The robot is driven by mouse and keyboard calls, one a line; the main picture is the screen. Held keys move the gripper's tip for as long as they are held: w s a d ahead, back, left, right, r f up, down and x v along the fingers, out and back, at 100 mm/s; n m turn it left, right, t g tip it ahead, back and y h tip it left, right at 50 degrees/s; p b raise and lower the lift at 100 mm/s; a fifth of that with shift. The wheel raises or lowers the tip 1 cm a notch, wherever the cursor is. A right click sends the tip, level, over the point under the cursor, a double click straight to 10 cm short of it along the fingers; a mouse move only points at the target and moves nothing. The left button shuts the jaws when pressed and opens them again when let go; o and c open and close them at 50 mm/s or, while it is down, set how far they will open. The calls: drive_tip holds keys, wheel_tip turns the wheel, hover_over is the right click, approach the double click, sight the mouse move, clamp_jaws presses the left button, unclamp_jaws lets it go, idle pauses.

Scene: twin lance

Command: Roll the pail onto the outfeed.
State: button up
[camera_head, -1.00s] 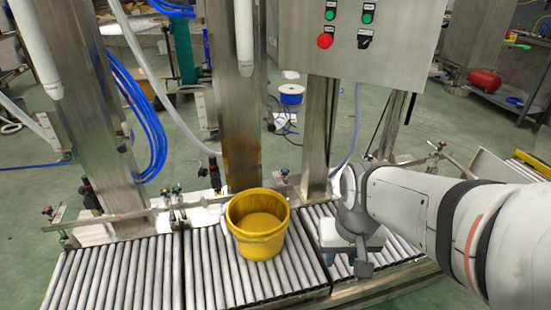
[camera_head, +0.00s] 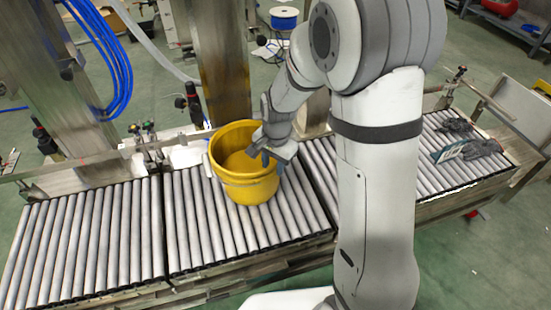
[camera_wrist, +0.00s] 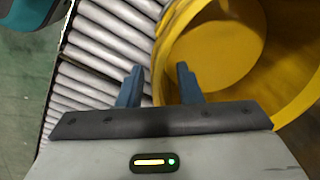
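The yellow pail (camera_head: 245,185) stands upright and open-topped on the middle roller section (camera_head: 190,235). Its inside looks empty. My gripper (camera_head: 262,156) is at the pail's right rim in the head view. In the wrist view my gripper (camera_wrist: 159,82) has its two blue fingers apart. The pail (camera_wrist: 215,55) fills the upper right there, its near wall lying between the fingers as seen from above. The right finger overlaps the pail's opening and the left one overlaps the rollers. I cannot tell whether either finger touches the pail. Which section is the outfeed is not marked.
A left roller section (camera_head: 85,240) adjoins the middle one and is bare. A right roller section (camera_head: 440,170) carries dark grey items (camera_head: 480,147). Steel posts (camera_head: 215,70) and a rail stand behind the rollers. My arm hides part of the right side.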

sight(273, 181)
drive_tip(key=f+b, duration=0.2)
drive_tip(key=f, duration=0.3)
drive_tip(key=shift+w+f, duration=0.2)
drive_tip(key=shift+c, duration=0.2)
clamp_jaws()
idle(1.0)
